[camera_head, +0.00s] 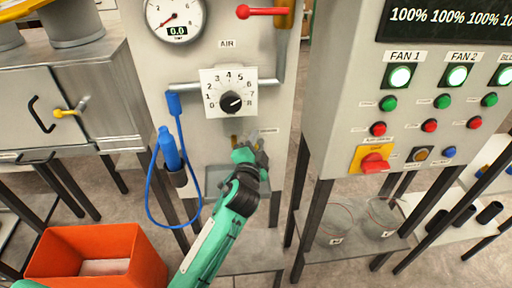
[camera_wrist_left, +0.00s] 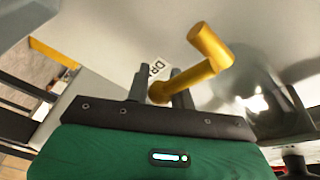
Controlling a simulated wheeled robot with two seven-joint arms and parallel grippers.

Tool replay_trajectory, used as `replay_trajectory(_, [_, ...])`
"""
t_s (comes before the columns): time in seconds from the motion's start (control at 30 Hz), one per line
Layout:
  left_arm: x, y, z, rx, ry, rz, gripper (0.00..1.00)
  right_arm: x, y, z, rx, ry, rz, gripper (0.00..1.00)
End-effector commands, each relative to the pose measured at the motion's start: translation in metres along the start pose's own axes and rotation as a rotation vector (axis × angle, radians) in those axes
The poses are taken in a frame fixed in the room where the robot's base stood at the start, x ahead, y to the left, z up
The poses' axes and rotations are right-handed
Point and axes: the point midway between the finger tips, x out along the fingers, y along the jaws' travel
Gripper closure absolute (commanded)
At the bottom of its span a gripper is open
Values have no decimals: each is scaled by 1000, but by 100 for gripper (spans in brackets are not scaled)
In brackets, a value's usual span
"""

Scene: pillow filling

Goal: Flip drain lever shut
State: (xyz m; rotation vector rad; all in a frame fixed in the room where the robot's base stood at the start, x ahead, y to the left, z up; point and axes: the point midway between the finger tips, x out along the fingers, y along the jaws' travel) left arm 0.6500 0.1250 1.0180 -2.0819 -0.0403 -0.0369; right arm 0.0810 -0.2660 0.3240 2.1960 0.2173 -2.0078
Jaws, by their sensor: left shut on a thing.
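The drain lever (camera_wrist_left: 208,47) is a yellow bent handle on the grey panel, below the dial in the head view. In the left wrist view its base sits between the two dark fingers of my left gripper (camera_wrist_left: 160,92), and its bent end sticks out past them to the upper right. My left gripper also shows in the head view (camera_head: 245,146), shut on the lever at the panel and hiding most of it. A label partly reading "DR" (camera_wrist_left: 157,67) is beside the lever. My right gripper is not in view.
Above are the AIR dial (camera_head: 232,101), a pressure gauge (camera_head: 175,16) reading 0.0 and a red-handled lever (camera_head: 258,11). A blue hose tool (camera_head: 169,149) hangs left of my arm. The fan control box (camera_head: 343,100) stands right, an orange bin (camera_head: 145,262) lower left.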

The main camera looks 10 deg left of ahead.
Motion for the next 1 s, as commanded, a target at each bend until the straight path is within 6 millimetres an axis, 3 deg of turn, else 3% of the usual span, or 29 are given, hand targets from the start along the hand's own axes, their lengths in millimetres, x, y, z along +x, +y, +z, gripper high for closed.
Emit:
replay_trajectory(0.07, [0, 1, 1, -54, 3, -13, 99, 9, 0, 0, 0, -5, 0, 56])
replay_trajectory(0.3, [0, -4, -1, -98, 8, -25, 99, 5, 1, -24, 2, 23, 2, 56])
replay_trajectory(0.47, [0, -4, -1, -97, 7, -24, 99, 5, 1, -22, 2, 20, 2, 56])
replay_trajectory(0.5, [0, -4, -1, -97, 7, -24, 71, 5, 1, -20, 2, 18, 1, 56])
replay_trajectory(0.6, [0, -4, -1, -96, 7, -25, 55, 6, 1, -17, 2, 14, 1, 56])
replay_trajectory(1.0, [-9, -3, -1, -96, 9, -25, 55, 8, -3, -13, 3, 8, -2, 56])
